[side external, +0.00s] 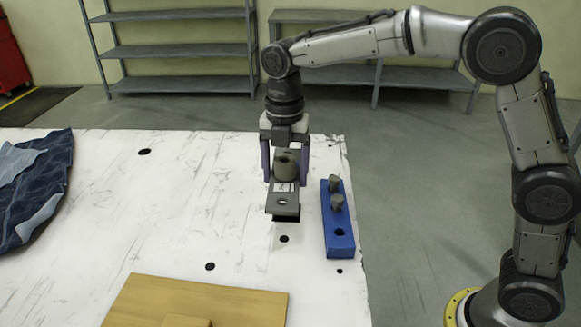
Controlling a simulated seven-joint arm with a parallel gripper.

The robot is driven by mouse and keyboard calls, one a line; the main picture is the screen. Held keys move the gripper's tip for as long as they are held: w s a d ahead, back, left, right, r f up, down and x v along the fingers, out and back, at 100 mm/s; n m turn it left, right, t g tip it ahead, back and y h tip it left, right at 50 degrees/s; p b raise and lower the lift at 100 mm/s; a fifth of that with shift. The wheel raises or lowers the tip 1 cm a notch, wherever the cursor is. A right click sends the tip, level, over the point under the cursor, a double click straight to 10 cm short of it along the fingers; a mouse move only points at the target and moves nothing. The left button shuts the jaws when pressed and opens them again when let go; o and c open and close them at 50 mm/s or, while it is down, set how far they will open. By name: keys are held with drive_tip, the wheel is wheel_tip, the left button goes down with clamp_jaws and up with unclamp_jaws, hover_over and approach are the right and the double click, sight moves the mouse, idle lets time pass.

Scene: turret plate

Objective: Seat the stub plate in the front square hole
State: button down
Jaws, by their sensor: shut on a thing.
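My gripper (285,182), with purple fingers, points straight down and is shut on the stub plate (284,208). The stub plate is a dark grey plate with an upright grey cylinder, a white label and a small round hole near its front end. A finger shows on each side of the cylinder. A dark band lies under the plate's front edge; I cannot tell whether the plate touches the table. A dark hole or spot (284,239) lies on the white table just in front of the plate. No clearly square hole can be made out.
A blue block (338,237) with two grey pegs and an open hole stands close to the right of the plate. A wooden board (200,303) lies at the front, and denim cloth (35,185) at the left.

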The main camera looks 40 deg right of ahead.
drive_tip(key=shift+w+d+f, duration=0.15)
drive_tip(key=shift+d+f, duration=0.1)
drive_tip(key=shift+f, duration=3)
drive_tip(key=shift+f, duration=0.9)
idle(0.5)
drive_tip(key=shift+c, duration=0.6)
unclamp_jaws()
drive_tip(key=shift+o, duration=0.6)
drive_tip(key=shift+f, duration=0.15)
drive_tip(key=shift+c, duration=0.3)
drive_tip(key=shift+o, duration=0.3)
drive_tip(key=shift+s, duration=0.2)
